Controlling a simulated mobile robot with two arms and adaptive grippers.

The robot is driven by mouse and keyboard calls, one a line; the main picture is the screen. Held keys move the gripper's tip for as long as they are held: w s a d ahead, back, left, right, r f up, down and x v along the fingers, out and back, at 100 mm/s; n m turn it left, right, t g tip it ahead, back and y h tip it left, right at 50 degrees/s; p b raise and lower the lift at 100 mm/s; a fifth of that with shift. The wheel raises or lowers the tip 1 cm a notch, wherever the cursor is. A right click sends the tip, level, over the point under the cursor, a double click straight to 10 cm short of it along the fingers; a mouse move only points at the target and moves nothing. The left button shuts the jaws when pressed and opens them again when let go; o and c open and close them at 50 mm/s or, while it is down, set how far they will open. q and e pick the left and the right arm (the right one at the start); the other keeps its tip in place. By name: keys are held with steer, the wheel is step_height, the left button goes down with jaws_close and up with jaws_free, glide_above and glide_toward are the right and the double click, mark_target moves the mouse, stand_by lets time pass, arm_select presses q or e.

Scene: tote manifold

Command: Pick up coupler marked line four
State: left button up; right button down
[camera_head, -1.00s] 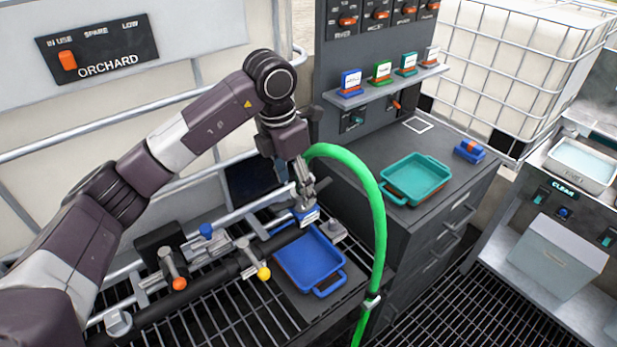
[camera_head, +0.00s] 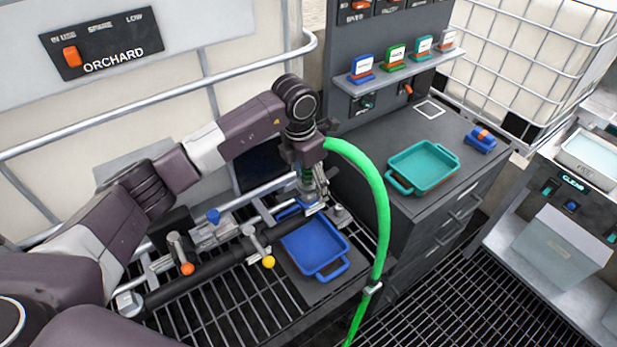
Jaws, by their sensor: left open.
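Several couplers with white labels stand on the grey shelf: a blue one (camera_head: 361,70), a green one (camera_head: 394,57), a teal one (camera_head: 421,47) and a grey one (camera_head: 447,41). Their label text is too small to read, so I cannot tell which is line four. A blue coupler with an orange part (camera_head: 480,140) lies on the cabinet top. My left gripper (camera_head: 314,196) is open, pointing down at the pipe end behind the blue tray (camera_head: 316,247). Its fingers are small, and what lies directly under them is partly hidden. My right gripper is not in view.
A green hose (camera_head: 381,215) arches beside my left gripper, in front of the cabinet. A teal tray (camera_head: 424,166) on the cabinet looks empty, as does the blue tray. Valve handles with an orange knob (camera_head: 187,268) and a yellow knob (camera_head: 268,262) stand along the pipe.

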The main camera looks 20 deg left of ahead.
arm_select(q)
steer(key=c, duration=1.3)
steer(key=shift+c, duration=1)
steer(key=shift+r, duration=0.1)
